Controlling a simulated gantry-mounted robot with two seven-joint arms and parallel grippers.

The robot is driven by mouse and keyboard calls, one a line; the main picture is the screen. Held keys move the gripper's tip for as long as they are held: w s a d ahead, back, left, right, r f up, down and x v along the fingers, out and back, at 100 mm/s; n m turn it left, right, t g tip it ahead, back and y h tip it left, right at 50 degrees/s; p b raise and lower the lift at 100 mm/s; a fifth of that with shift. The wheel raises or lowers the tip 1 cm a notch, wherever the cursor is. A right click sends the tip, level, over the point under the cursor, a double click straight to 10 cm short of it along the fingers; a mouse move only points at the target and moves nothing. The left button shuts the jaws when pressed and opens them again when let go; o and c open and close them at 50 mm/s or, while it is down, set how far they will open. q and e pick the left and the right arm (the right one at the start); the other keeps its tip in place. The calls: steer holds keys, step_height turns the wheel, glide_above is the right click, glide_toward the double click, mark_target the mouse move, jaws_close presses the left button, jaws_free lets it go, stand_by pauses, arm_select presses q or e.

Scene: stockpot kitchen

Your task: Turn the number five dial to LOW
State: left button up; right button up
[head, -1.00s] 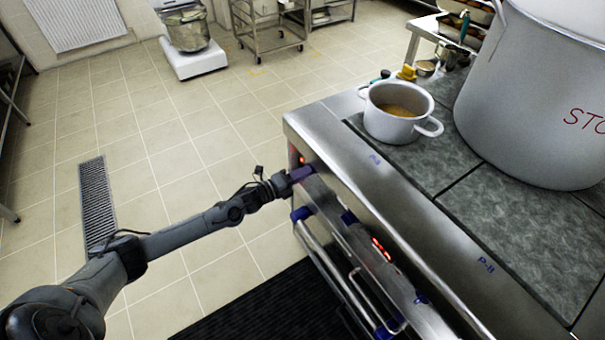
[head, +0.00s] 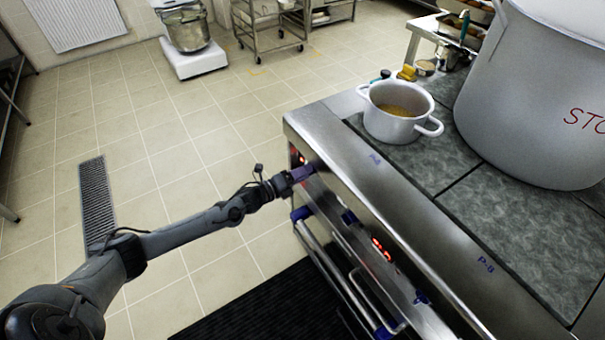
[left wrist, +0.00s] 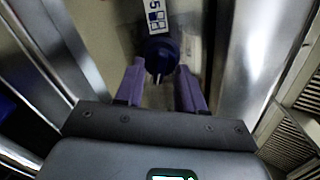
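The number five dial (left wrist: 161,52) is a dark blue knob with a pale pointer mark, below a white label with a "5" and blue squares (left wrist: 155,16) in the left wrist view. My left gripper (left wrist: 160,68) has its purple fingers apart, one on each side of the knob at its near end; narrow gaps seem to show. In the head view my left gripper (head: 300,174) is at the far end of the stove's front panel, and its fingertips and the arm's end hide the dial. The LOW mark cannot be read. My right gripper is not in view.
The steel stove front (head: 380,220) carries more blue knobs (head: 348,217), red displays (head: 381,249) and oven handles (head: 335,275) below. A white pot (head: 397,125) and a large stockpot (head: 530,110) stand on top. The tiled floor left of the stove is open.

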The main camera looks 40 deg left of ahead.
arm_select(q)
steer(key=p+v, duration=0.3)
steer(key=v, duration=0.8)
steer(key=shift+d+p, duration=0.1)
steer(key=shift+p, duration=0.2)
